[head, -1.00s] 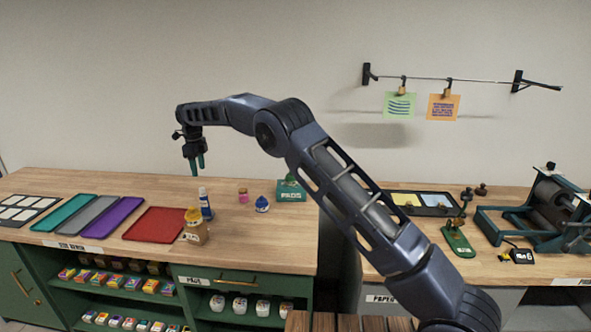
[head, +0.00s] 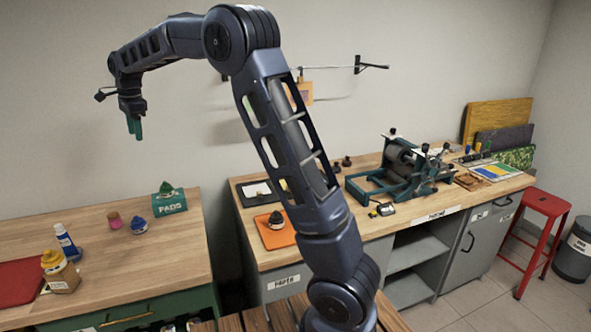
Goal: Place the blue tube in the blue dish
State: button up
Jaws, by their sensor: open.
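The blue tube (head: 67,243) stands upright with a white top on the left wooden bench, behind a brown bottle with a yellow top. My gripper (head: 134,127) is open and empty, pointing down with green fingertips. It is high above the bench, up and to the right of the tube and well apart from it.
The right bench holds an orange mat (head: 272,238) and roller press (head: 398,170). A red stool (head: 545,205) stands right.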

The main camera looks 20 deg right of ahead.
jog(key=s+d+r+n+t, duration=0.15)
jog(key=s+d, duration=0.35)
jog(key=d, duration=0.5)
jog(key=s+d+r+n, duration=0.2)
jog(key=s+d+n, duration=0.15)
jog(key=d, duration=0.55)
jog(key=s+d+r+n, duration=0.1)
jog(key=s+d+r, duration=0.1)
jog(key=s+d, duration=0.6)
jog(key=s+d+f+n+t, duration=0.1)
jog(key=s+d+f+n, duration=0.2)
jog(key=s+d+f, duration=0.2)
jog(key=s+d+f+n+t+h, duration=0.1)
jog(key=s+d+f+n, duration=0.2)
jog(key=s+d, duration=0.9)
jog(key=s+f, duration=0.2)
jog(key=s, duration=0.2)
jog(key=shift+s+d+f+n, duration=0.2)
jog(key=shift+s+n, duration=0.1)
jog(key=shift+n, duration=0.1)
